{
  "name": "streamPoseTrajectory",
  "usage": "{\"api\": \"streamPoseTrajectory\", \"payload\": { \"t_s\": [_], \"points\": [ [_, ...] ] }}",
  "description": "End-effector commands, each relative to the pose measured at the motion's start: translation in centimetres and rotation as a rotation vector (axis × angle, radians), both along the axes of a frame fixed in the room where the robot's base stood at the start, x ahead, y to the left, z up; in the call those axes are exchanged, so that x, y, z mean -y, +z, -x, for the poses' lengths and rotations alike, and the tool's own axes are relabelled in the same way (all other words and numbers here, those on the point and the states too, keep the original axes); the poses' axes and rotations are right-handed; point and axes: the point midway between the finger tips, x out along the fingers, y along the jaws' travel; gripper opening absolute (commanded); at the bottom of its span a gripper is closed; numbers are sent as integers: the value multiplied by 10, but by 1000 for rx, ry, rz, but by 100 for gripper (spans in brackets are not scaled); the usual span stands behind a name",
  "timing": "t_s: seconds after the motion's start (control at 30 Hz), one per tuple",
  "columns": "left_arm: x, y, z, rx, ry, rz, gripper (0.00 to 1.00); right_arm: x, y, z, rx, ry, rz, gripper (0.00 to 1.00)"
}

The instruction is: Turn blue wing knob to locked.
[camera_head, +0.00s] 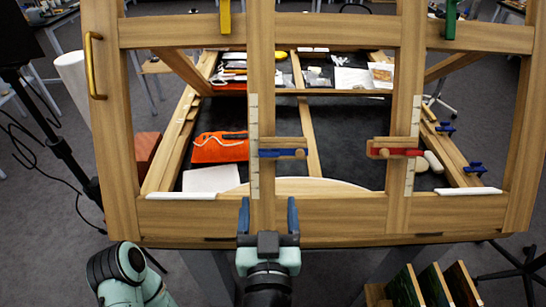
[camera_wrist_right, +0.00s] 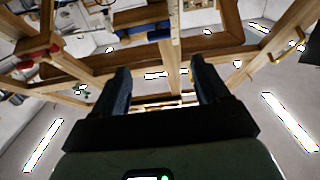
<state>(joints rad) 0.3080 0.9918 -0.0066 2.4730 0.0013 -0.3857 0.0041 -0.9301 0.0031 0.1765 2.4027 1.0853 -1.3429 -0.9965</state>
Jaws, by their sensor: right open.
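The blue wing knob (camera_head: 283,153) lies horizontally with a wooden block, across the left upright (camera_head: 261,100) of a wooden frame. It also shows in the wrist view, as a blue strip (camera_wrist_right: 145,29) near the top centre. My right gripper (camera_head: 268,205) is in front of the frame's lower rail, below the knob in the picture and apart from it. Its two blue fingers are spread with nothing between them, as the wrist view (camera_wrist_right: 160,70) also shows. My left gripper is not in view. I see no readable locked mark.
A red wing knob (camera_head: 397,152) sits on the right upright. A yellow clamp (camera_head: 225,16) and a green clamp (camera_head: 450,20) are on the top rail. An orange cloth with goggles (camera_head: 220,147) lies behind the frame. Several coloured boards (camera_head: 405,288) stand at the lower right.

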Motion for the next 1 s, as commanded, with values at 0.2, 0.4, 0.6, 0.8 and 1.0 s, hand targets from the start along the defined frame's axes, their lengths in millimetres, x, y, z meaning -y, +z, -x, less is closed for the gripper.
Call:
{"api": "streamPoseTrajectory", "payload": {
  "t_s": [0.2,0.4,0.6,0.8,1.0],
  "points": [
    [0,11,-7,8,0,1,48,1,1,-45,-2,-6,3,74],
    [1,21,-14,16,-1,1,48,1,2,-87,0,-5,1,74],
    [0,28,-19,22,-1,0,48,1,1,-114,-1,-3,1,74],
    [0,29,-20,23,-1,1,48,1,1,-123,0,-1,0,74],
    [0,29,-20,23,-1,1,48,1,0,-123,0,-1,0,74]
  ]
}}
